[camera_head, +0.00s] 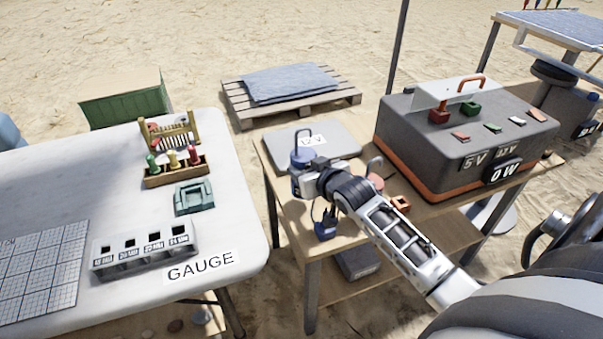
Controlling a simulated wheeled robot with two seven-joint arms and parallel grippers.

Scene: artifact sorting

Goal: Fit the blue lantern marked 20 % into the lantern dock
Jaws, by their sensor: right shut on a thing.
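A blue lantern (302,157) with a dark loop handle is held upright at the left end of the wooden table. My right gripper (307,181) is shut on it, reaching in from the lower right; its jaws hide much of the lantern's body. No 20 % mark is readable on it. Another small blue thing with a dark loop (326,230) is below the gripper, near the table's front edge. A grey flat plate labelled 12 V (338,148) is behind the held lantern. I cannot tell which thing is the lantern dock. My left gripper is not in view.
A large grey and orange box reading 0 W (440,150) fills the table's right part. A reddish lantern (376,180) and an orange block (400,203) lie near my forearm. The white table (235,190) with the gauge block (145,252) is left, across a gap.

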